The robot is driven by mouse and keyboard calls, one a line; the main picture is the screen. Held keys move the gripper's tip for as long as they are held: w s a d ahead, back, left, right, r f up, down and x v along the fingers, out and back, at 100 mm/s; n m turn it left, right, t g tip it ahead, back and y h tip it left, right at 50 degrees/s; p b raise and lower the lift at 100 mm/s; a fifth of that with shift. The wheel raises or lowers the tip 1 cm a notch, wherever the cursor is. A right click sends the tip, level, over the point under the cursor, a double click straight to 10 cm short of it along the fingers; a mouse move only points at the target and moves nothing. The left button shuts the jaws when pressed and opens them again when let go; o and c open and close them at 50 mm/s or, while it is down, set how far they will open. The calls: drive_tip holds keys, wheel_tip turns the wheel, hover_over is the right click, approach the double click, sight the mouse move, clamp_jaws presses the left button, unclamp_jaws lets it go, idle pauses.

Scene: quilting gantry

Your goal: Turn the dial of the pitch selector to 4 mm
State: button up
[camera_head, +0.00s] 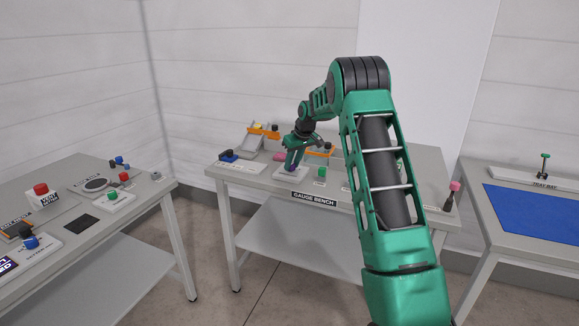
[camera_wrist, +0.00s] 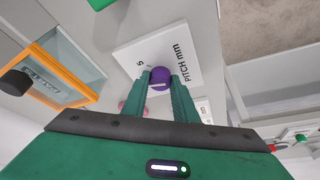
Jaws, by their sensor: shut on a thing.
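The pitch selector is a white plate (camera_wrist: 187,45) with black lettering "PITCH mm" and a purple round dial (camera_wrist: 161,73). A figure 5 shows on the plate just left of the dial in the wrist view; other scale figures are hidden or unreadable. My gripper (camera_wrist: 160,82) has its two green fingers closed on either side of the dial. A pale mark shows on the dial between the fingers, but I cannot tell which figure it points at. In the head view my gripper (camera_head: 291,168) reaches down to the selector plate (camera_head: 302,176) on the gauge bench.
On the gauge bench (camera_head: 260,180), a green button (camera_head: 321,172) stands right of the selector and a blue block (camera_head: 229,155) left. A pink thing (camera_head: 278,157) and orange-edged fixtures (camera_head: 264,133) are behind. Tables with controls and a blue mat (camera_head: 540,210) flank it.

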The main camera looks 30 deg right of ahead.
drive_tip(key=shift+w+n+y, duration=0.1)
drive_tip(key=shift+n+y, duration=0.4)
drive_tip(key=shift+n, duration=0.6)
drive_tip(key=shift+r, duration=0.1)
drive_tip(key=o, duration=1.1)
drive_tip(key=shift+c, duration=0.2)
drive_tip(key=shift+d, duration=0.1)
drive_tip(key=v, duration=1)
drive_tip(key=shift+r, duration=0.25)
